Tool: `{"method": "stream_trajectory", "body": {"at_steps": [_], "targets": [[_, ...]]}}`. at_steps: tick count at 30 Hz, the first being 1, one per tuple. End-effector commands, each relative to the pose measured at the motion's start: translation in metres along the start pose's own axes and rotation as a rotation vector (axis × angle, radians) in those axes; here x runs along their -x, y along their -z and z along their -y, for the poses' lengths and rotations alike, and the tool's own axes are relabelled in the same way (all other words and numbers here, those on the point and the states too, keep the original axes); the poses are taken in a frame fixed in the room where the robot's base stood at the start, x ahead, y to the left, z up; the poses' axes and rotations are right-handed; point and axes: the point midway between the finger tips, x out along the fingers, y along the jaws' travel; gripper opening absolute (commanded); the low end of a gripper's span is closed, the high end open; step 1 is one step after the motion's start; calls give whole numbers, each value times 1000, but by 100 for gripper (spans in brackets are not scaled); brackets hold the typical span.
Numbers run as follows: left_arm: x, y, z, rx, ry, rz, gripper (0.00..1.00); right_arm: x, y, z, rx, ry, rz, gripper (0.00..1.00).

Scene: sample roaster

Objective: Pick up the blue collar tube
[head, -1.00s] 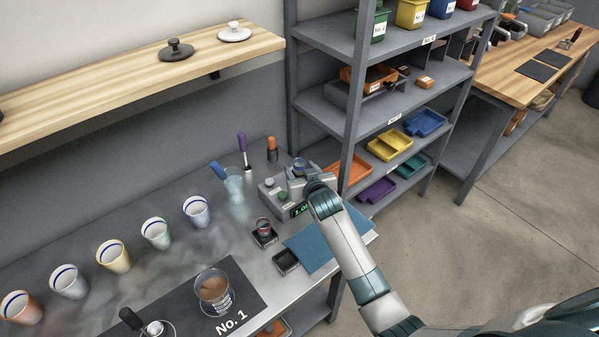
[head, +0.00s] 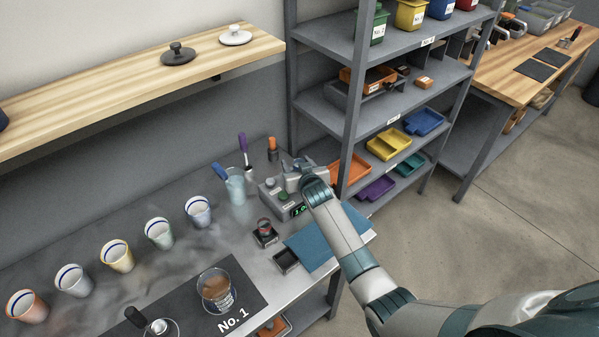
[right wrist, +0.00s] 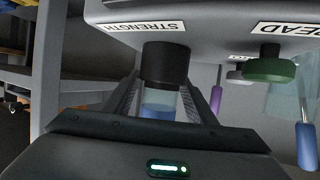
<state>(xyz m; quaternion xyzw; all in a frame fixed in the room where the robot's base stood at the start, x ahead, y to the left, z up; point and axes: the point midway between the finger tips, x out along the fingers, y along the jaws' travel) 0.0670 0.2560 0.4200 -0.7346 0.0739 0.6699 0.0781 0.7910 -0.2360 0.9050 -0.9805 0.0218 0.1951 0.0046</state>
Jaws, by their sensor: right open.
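The blue collar tube (right wrist: 158,104) shows in the right wrist view as a clear blue piece at the end of a black cylinder (right wrist: 163,66) on the grey meter. My right gripper (right wrist: 160,112) is open, with one finger on each side of the tube. I cannot tell whether either finger touches it. In the head view my right gripper (head: 291,166) is over the top of the meter (head: 285,200), and the tube is mostly hidden there. My left gripper is not in view.
Several cups line the bench's back. A shelf post (head: 348,130) stands right of my gripper. A blue mat (head: 318,248) lies in front.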

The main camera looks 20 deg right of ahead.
Motion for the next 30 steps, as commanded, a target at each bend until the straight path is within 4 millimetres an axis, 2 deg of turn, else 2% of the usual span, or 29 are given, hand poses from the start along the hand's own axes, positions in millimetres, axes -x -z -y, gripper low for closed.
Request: {"method": "stream_trajectory", "body": {"at_steps": [9, 11, 15, 30], "targets": [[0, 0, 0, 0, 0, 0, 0, 0, 0, 0, 0, 0, 0, 51], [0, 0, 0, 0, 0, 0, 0, 0, 0, 0, 0, 0, 0, 39], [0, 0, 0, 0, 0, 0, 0, 0, 0, 0, 0, 0, 0, 5], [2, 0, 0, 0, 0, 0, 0, 1, 2, 0, 0, 0, -1, 5]]}}
